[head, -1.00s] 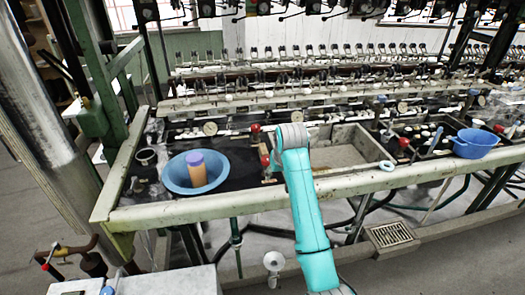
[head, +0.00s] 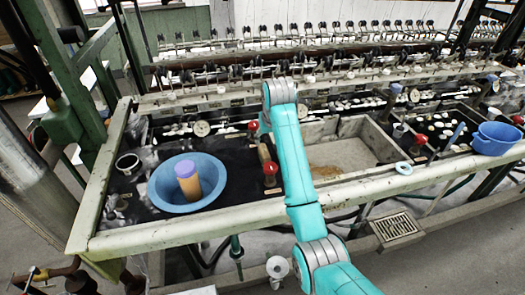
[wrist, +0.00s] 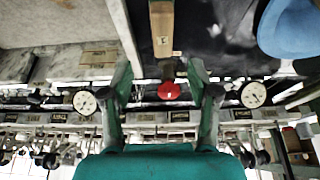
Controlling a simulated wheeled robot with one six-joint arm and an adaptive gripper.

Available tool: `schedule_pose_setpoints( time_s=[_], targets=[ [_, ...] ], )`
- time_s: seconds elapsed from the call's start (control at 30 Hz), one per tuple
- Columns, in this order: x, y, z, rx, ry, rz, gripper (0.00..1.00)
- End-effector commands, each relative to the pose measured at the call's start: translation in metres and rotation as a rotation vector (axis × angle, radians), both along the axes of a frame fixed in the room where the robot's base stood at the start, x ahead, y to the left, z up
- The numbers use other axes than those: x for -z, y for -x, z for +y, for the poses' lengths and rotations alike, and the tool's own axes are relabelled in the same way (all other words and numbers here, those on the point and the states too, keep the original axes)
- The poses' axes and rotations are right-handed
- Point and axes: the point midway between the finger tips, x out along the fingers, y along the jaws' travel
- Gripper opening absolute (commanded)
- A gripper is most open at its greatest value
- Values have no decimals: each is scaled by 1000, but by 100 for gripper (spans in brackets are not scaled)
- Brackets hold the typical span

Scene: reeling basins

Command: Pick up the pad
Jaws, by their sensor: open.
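I cannot tell for certain which thing is the pad. A tan wooden block with a small label (wrist: 162,30) lies on a dark surface at the top middle of the wrist view; in the head view a tan piece (head: 264,154) shows just left of my arm. My gripper (wrist: 162,70) is open and empty in the wrist view, with a red knob (wrist: 169,91) showing between its fingers, below the block's end. The head view hides the gripper behind my teal arm.
A blue basin (head: 159,183) holding an orange cylinder with a purple top (head: 187,180) stands left of my arm. Red-topped pieces (head: 270,170) stand close by. A stone trough (head: 375,132), a pale ring (head: 403,168) and a blue tub (head: 490,144) are to the right.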

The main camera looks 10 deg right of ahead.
Motion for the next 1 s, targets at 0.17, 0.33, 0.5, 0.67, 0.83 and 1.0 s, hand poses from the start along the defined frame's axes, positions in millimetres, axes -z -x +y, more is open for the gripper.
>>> schedule_pose_setpoints(
  time_s=[0.17,0.33,0.5,0.67,0.83,1.0],
  targets=[
    [26,-10,0,0,0,3,60],
    [39,-15,0,0,0,2,60],
    [51,-19,2,0,0,3,60],
    [73,-27,4,0,0,3,60],
    [87,-33,4,0,0,2,60],
    [89,-35,4,0,0,0,60]
  ],
)
